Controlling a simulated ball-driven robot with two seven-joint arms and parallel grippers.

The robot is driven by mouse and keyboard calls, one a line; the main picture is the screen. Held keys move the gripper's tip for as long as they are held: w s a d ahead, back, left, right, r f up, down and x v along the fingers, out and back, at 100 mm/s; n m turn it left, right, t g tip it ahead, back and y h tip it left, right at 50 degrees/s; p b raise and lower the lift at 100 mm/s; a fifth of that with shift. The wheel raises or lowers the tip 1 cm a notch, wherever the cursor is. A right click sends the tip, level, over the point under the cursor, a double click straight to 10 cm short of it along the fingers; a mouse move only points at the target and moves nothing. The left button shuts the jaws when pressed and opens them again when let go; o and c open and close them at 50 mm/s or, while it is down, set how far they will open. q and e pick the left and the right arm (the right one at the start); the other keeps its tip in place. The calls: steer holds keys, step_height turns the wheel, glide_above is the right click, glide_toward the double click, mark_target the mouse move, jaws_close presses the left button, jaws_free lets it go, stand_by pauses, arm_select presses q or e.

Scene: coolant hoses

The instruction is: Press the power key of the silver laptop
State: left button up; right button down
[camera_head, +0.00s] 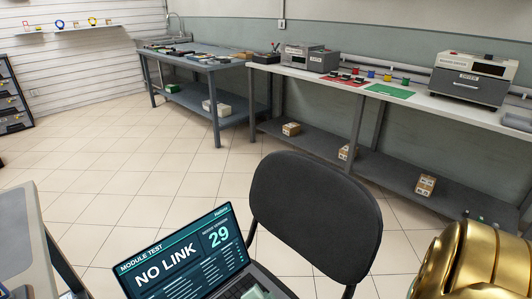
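The open laptop (185,262) is at the bottom of the head view, left of centre. Its lit screen reads "MODULE TEST", "NO LINK" and "29". The screen faces me and leans to the left in the picture. Only a strip of its dark keyboard deck (232,289) shows, cut off by the lower edge. I cannot make out the power key. A small pale green thing at the lower edge overlaps the deck; I cannot tell what it is. Neither my left nor my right gripper is in view.
A black chair (315,212) stands just behind the laptop, to the right. A grey table (14,225) is at the left edge. A long bench (415,99) with devices and a blue-grey workbench (203,66) line the back. Tiled floor (125,180) lies open between.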

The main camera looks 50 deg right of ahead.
steer(key=shift+f, duration=0.15)
arm_select(q)
steer(key=shift+f, duration=0.15)
arm_select(e)
steer(key=shift+f, duration=0.3)
arm_select(q)
steer(key=shift+s+f+b, duration=0.1)
steer(key=shift+f+b, duration=0.05)
steer(key=shift+b, duration=0.2)
arm_select(e)
steer(key=shift+f, duration=0.3)
steer(key=shift+r, duration=0.1)
stand_by(0.5)
arm_select(q)
steer(key=shift+w+r+p, duration=0.4)
steer(key=shift+r+p, duration=0.25)
steer(key=shift+p, duration=0.15)
arm_select(e)
steer(key=shift+r, duration=0.7)
step_height(320, 180, up, 5)
steer(key=p, duration=0.4)
steer(key=shift+r+p, duration=0.1)
steer(key=shift+p, duration=0.25)
arm_select(q)
steer(key=shift+t, duration=0.3)
steer(key=r, duration=0.1)
steer(key=w+r, duration=0.2)
steer(key=r, duration=0.1)
arm_select(e)
steer(key=shift+f, duration=0.2)
